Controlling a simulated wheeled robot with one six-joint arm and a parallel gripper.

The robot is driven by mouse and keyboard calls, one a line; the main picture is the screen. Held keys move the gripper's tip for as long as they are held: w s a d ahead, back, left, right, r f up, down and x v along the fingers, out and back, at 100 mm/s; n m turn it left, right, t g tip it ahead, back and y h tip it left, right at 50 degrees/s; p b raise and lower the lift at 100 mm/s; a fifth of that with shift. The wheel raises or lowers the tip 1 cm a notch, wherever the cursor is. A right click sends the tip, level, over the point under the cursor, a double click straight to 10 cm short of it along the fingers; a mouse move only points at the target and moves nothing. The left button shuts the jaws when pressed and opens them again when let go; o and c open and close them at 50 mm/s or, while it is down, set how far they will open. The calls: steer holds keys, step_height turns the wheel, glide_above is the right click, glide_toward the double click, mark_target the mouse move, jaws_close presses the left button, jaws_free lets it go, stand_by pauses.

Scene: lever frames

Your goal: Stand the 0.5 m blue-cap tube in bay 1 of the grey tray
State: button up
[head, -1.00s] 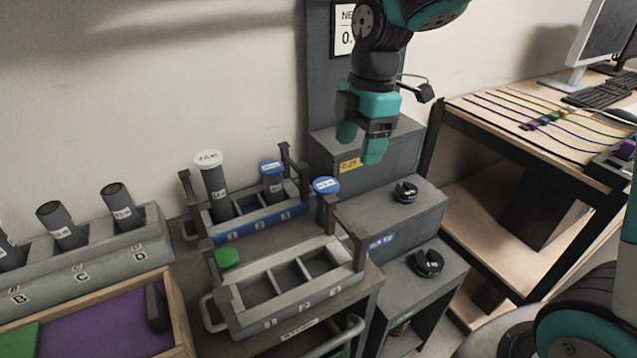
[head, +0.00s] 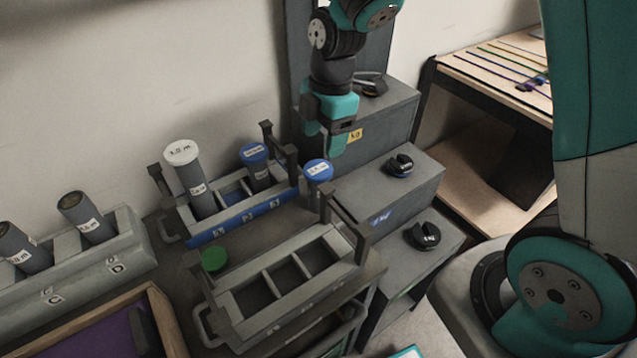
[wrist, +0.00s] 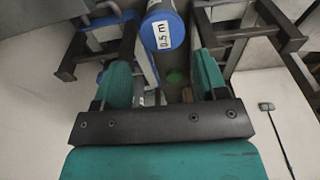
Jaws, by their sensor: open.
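The blue-cap tube (head: 318,171) stands between the blue-fronted tray and the grey tray, near their right ends. Its cap reads 0.5 m in the wrist view (wrist: 162,31); its lower body is hidden in the head view. The grey tray (head: 238,326) is in front, with three empty bays showing; its bay labels are too blurred to read. My gripper (head: 324,143) is open and empty, pointing down, just behind and above the tube cap in the head view. In the wrist view the tube is beyond the open fingers (wrist: 163,78), apart from them.
The blue-fronted tray (head: 215,233) holds a white-cap tube (head: 190,172) and another blue-cap tube (head: 256,163). A green cap (head: 214,259) is at the grey tray's back left. Upright tray handles (head: 328,203) flank the tube. Grey steps with black discs (head: 421,236) are at right.

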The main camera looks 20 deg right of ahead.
mark_target(318, 169)
steer(key=f, duration=0.5)
steer(key=a+f+p, duration=0.1)
steer(key=f, duration=0.2)
steer(key=shift+s+a+f, duration=0.1)
steer(key=shift+s+f, duration=0.05)
steer(key=shift+s, duration=0.1)
steer(key=c, duration=0.8)
